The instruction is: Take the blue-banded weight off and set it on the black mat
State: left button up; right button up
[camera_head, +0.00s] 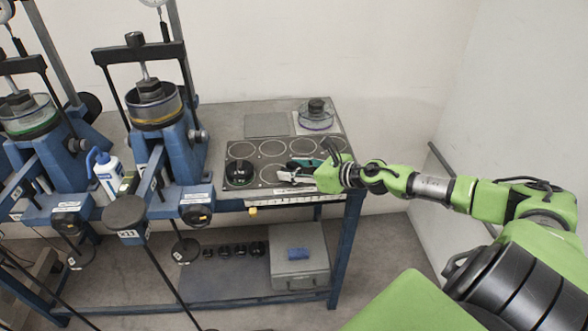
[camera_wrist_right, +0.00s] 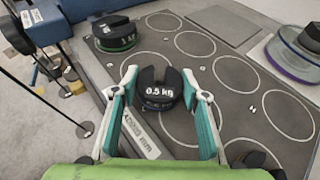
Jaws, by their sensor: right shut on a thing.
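The blue-banded weight (camera_wrist_right: 158,88) is a black slotted disc marked 0.5 kg, with a thin blue band low on its side. My right gripper (camera_wrist_right: 160,80) is shut on it, one finger on each side, in the right wrist view. The weight is over or on the black mat (camera_wrist_right: 112,68), which has several white circle outlines; I cannot tell whether it touches. In the head view my right gripper (camera_head: 294,173) is at the mat's (camera_head: 268,181) front right part and the weight is largely hidden. My left gripper is not in view.
A black weight with a green band (camera_head: 240,173) sits at the mat's left end. Blue lever frames (camera_head: 182,150) and a white bottle (camera_head: 106,174) are on the left. Several circles are empty.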

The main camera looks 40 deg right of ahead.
dwell(0.4)
jog(key=o, duration=1.4)
jog(key=shift+f, duration=0.2)
jog(key=shift+v, duration=6.05)
jog(key=shift+r, duration=0.15)
